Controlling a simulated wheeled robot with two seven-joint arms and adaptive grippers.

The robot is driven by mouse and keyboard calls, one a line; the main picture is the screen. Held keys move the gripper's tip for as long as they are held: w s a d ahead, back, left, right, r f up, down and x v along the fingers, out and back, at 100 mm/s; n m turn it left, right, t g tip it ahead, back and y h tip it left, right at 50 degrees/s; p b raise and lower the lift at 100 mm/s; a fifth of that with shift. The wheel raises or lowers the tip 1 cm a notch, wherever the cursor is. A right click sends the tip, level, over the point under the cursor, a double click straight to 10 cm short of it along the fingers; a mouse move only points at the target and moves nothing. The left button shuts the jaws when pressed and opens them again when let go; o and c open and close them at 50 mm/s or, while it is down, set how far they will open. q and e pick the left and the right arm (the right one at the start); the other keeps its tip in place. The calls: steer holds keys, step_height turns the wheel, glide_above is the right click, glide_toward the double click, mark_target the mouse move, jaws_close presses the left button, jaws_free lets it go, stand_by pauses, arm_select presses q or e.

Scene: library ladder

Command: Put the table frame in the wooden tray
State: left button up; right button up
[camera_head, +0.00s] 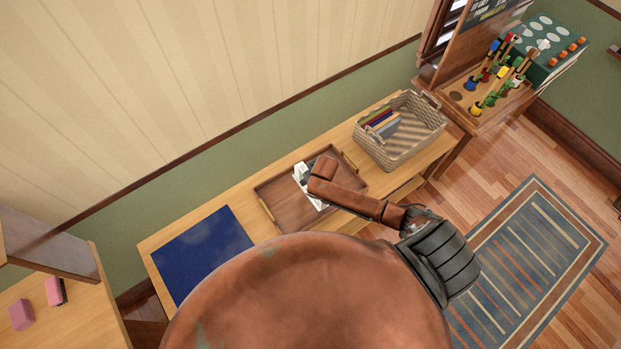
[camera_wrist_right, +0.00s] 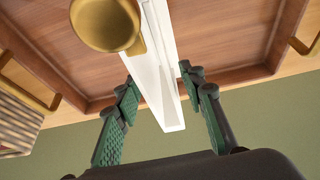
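The wooden tray (camera_head: 285,218) lies on the long table, with a brass handle at each end; its floor and rim (camera_wrist_right: 245,74) fill much of the right wrist view. The white table frame (camera_head: 308,186) is over the tray's middle, partly covered by my right arm. In the wrist view the frame (camera_wrist_right: 162,75) is a long white bar between the fingers of my right gripper (camera_wrist_right: 158,76). The green-padded fingers stand apart on either side of it, with a narrow gap showing. Whether the frame touches the tray floor is unclear. My left gripper is out of view.
A wicker basket (camera_head: 415,148) holding books stands right of the tray. A dark blue mat (camera_head: 203,255) lies to the left. A round brass-coloured piece (camera_wrist_right: 106,22) overlaps the frame in the wrist view. The wall runs close behind the table.

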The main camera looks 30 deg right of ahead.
steer(key=p+v, duration=0.2)
steer(key=v, duration=1)
steer(key=shift+r, duration=0.2)
steer(key=shift+w, duration=0.1)
